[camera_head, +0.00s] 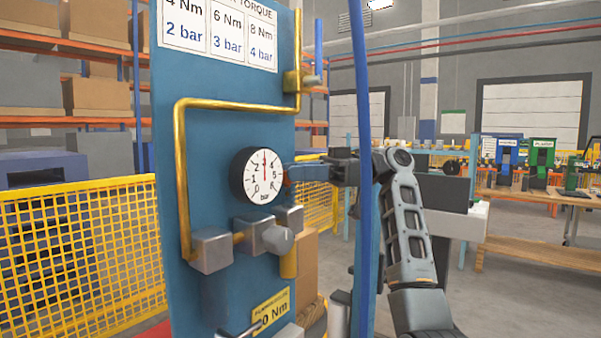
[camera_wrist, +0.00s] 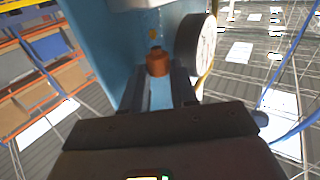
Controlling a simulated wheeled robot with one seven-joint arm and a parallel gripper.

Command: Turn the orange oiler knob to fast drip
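The orange oiler knob (camera_wrist: 157,63) shows in the wrist view on the blue panel, between or just beyond my fingertips. In the head view only a sliver of orange (camera_head: 287,181) shows behind the gauge's right edge. My gripper (camera_wrist: 158,80) is open, one finger on each side of the knob. I cannot tell whether either finger touches it. In the head view my gripper (camera_head: 300,173) reaches in from the right, its tips partly hidden by the gauge. The knob's setting marks cannot be read.
The round pressure gauge (camera_head: 264,176) sits close beside the knob, its needle near 3 bar. A yellow pipe (camera_head: 235,102) and metal fittings (camera_head: 211,251) are on the blue panel (camera_head: 210,150). A blue vertical hose (camera_head: 362,160) crosses in front of my arm.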

